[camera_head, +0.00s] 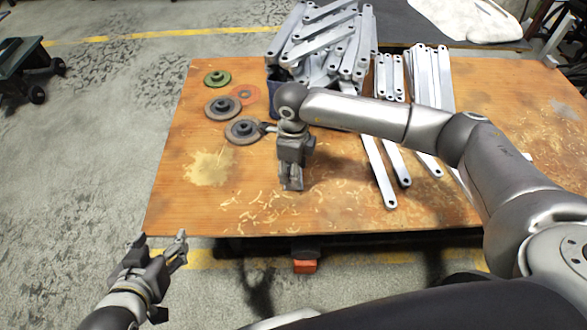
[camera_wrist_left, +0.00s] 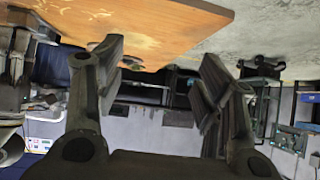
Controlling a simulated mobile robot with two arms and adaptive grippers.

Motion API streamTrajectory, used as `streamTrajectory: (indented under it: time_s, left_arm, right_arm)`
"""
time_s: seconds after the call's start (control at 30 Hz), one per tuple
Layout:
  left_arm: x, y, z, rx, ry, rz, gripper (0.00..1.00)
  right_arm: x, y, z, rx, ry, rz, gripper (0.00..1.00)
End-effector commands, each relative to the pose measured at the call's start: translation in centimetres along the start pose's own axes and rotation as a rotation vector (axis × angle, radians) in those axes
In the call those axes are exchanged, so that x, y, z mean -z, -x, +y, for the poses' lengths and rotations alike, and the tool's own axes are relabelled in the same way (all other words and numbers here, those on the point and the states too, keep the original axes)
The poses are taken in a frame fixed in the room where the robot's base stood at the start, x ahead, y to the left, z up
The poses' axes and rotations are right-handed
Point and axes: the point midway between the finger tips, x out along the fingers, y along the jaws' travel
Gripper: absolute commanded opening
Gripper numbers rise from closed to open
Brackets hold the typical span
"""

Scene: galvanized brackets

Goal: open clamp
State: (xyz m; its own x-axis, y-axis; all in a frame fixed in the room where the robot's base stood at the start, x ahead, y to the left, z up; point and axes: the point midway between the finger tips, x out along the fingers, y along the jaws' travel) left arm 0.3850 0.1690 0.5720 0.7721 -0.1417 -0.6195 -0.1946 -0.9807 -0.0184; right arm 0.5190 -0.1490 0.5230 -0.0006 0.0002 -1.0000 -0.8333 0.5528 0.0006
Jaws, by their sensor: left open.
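My left gripper (camera_head: 160,243) is open and empty at the lower left in the head view, in front of the table's near left corner. Its two spread fingers also show in the left wrist view (camera_wrist_left: 163,62), with nothing between them. My right gripper (camera_head: 291,184) points down over the middle of the table, close to the wood; whether its fingers are apart is too small to tell. No clamp can be made out for certain. Galvanized brackets (camera_head: 378,172) lie in rows on the table (camera_head: 235,215), and more are heaped in a blue bin (camera_head: 273,102).
Green, red and grey discs (camera_head: 222,107) lie at the table's far left. Yellow shavings cover the front of the tabletop. An orange block (camera_head: 305,266) sits below the front edge. Floor is clear left of the table; a dark cart (camera_head: 25,60) stands far left.

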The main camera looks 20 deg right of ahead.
Motion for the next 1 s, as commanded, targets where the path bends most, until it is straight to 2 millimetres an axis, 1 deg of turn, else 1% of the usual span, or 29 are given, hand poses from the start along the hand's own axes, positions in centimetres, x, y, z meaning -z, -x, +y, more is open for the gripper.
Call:
streamTrajectory:
  time_s: [0.03,0.2,0.27,0.57,0.77,1.0]
  left_arm:
    - [0.0,0.0,0.0,0.0,0.0,0.0,0.63]
    - [0.0,0.0,0.0,0.0,0.0,0.0,0.63]
    - [0.0,0.0,0.0,0.0,0.0,0.0,0.63]
    - [0.0,-0.1,0.0,-0.001,0.0,0.005,0.63]
    - [3.9,-0.5,0.7,-0.015,-0.002,0.201,0.63]
    - [8.8,0.3,1.3,-0.029,-0.001,0.454,0.63]
  right_arm:
    - [0.0,0.0,0.0,0.0,0.0,0.0,0.34]
    - [0.0,0.0,0.0,0.0,0.0,0.0,0.12]
    - [0.0,0.0,0.0,0.0,0.0,0.0,0.07]
    - [0.0,-0.1,0.0,0.0,0.016,0.0,0.07]
    - [0.0,-0.2,0.0,0.002,0.166,0.0,0.07]
    - [0.0,-0.2,-0.1,0.002,0.369,0.0,0.07]
